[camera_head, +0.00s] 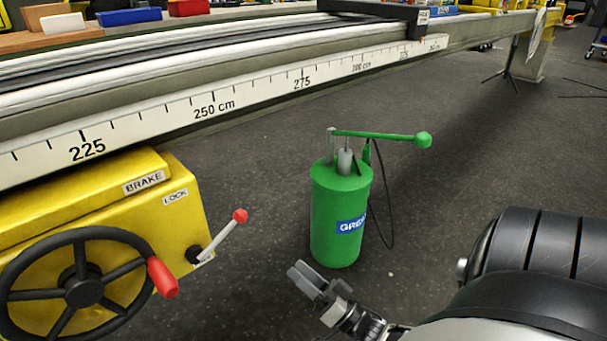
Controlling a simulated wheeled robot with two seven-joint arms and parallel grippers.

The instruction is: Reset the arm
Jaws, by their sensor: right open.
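My right gripper (322,283) is low in the head view, at the bottom middle. Its jaws are open and nothing shows between them. My right arm (540,260) fills the lower right corner. The gripper appears just below the foot of a green grease pump in the picture; I cannot tell the distance between them. To its left is a lever with a red knob (239,215) on a yellow housing (160,235) marked BRAKE and LOCK. My left gripper is out of view.
The green pump (335,215) with a long handle and black hose stands on the dark floor. A black handwheel (84,290) with a red grip is at lower left. A long rail (240,98) with a centimetre scale crosses above. Floor right of the pump is clear.

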